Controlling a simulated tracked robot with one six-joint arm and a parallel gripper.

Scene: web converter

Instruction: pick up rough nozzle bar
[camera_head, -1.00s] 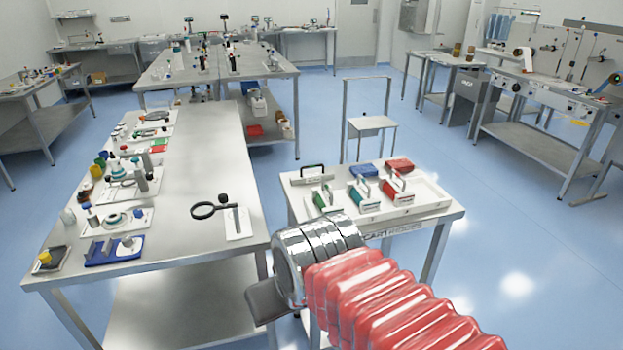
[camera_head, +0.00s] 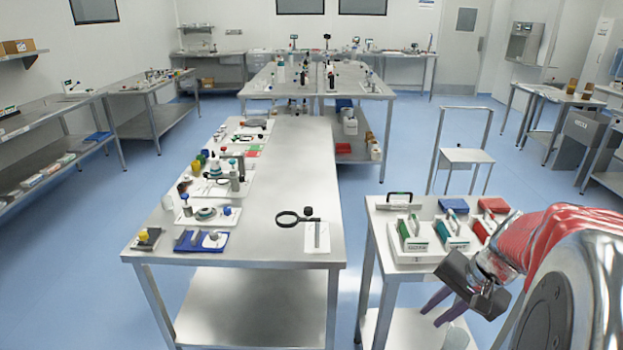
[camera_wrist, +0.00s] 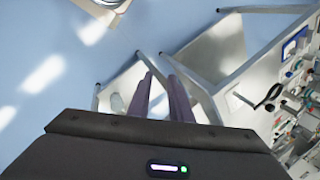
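No label I can read marks the rough nozzle bar, so I cannot tell which piece it is. Several handled pieces sit on the small cart (camera_head: 384,262) at right: a silver bar with a dark handle (camera_head: 397,203), a green block (camera_head: 411,232), a teal block (camera_head: 451,232) and a red block (camera_head: 484,229). My gripper (camera_head: 433,310) hangs at the cart's right front, nearer to me than these pieces. Its two purple fingers point down and left, apart and empty. In the wrist view my gripper (camera_wrist: 158,70) shows a gap between the fingers, with no cart piece between them.
A long steel table (camera_head: 290,165) with trays, bottles and a magnifier (camera_head: 296,217) stands left of the cart. Blue and red flat pieces lie at the cart's back. A tall frame stand (camera_head: 463,156) is behind it. Open blue floor lies between the tables.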

